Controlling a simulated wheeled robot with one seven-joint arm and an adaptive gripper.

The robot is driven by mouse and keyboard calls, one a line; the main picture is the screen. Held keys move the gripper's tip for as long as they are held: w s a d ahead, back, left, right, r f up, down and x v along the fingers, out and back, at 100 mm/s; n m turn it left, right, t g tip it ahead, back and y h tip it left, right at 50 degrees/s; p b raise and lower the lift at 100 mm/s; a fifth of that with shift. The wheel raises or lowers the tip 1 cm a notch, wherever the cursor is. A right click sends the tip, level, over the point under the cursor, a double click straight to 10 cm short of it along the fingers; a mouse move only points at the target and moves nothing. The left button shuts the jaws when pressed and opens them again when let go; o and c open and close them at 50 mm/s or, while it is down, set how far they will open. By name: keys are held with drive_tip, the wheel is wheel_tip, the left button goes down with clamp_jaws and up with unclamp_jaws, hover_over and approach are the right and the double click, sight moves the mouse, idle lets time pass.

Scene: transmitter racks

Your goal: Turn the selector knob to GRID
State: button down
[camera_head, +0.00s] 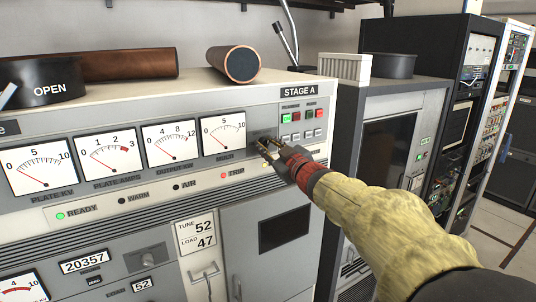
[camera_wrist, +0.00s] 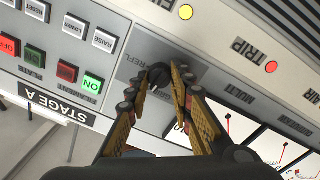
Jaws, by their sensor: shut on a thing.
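The selector knob (camera_wrist: 158,76) is a small dark knob on a grey plate of the STAGE A panel, seen in the wrist view. My gripper (camera_wrist: 160,84) is shut on it, with one finger on each side. I cannot make out where the knob points. In the head view my gripper (camera_head: 267,146) reaches the panel just right of the MULTI meter (camera_head: 223,134), and it hides the knob.
Red and green buttons (camera_head: 301,117) sit above right of the gripper, close to one finger in the wrist view. Lit TRIP lamp (camera_head: 223,176) is below left. A brown cylinder (camera_head: 235,63) and an OPEN band (camera_head: 43,82) lie on the cabinet top.

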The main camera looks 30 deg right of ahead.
drive_tip(key=n+b, duration=0.3)
drive_tip(key=shift+f+n, duration=0.25)
drive_tip(key=shift+n, duration=0.15)
drive_tip(key=shift+r+n+b, duration=0.1)
drive_tip(key=shift+n+b, duration=1.4)
drive_tip(key=shift+n, duration=0.5)
drive_tip(key=c, duration=1.6)
unclamp_jaws()
drive_tip(key=shift+o, duration=0.2)
drive_tip(key=shift+s+r, duration=0.1)
drive_tip(key=s, duration=1.1)
drive_tip(key=shift+s+f, duration=0.3)
drive_tip(key=shift+s, duration=0.1)
